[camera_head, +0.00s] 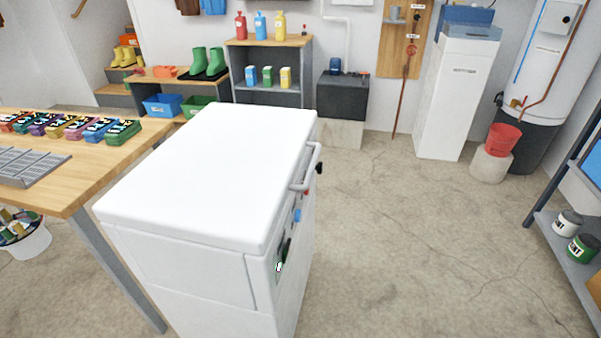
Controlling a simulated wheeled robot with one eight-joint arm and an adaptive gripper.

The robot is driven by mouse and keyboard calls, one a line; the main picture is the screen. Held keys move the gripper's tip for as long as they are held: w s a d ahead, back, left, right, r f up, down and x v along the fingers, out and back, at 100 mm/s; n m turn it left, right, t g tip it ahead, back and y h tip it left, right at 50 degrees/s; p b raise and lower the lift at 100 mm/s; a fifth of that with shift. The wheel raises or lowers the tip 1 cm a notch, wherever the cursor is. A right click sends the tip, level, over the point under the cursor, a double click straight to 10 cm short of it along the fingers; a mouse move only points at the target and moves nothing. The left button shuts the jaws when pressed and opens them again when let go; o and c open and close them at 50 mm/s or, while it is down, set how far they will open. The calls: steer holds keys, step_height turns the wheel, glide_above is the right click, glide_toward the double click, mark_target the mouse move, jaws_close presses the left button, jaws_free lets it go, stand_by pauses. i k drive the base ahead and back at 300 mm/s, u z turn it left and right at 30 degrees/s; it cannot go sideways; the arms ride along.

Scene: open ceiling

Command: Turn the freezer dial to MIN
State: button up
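The white chest freezer (205,165) stands in the middle of the camera_head view with its lid closed. Its front side faces right and shows at a steep angle. A grey lid handle (307,168) sits at the lid's right edge. Small red, blue (297,215) and dark green pieces lie along the front side. A small whitish piece (279,267) shows there too. No MIN marking is readable. My gripper is not in view.
A wooden table (100,175) with several coloured items and a grey rack (28,165) stands close left of the freezer. Open concrete floor (400,240) lies to its right. A shelf with paint cans (582,247) stands far right. A white cabinet (455,95) and a red bucket (502,139) are behind.

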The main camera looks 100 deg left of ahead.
mark_target(318, 167)
steer(key=u, duration=3.55)
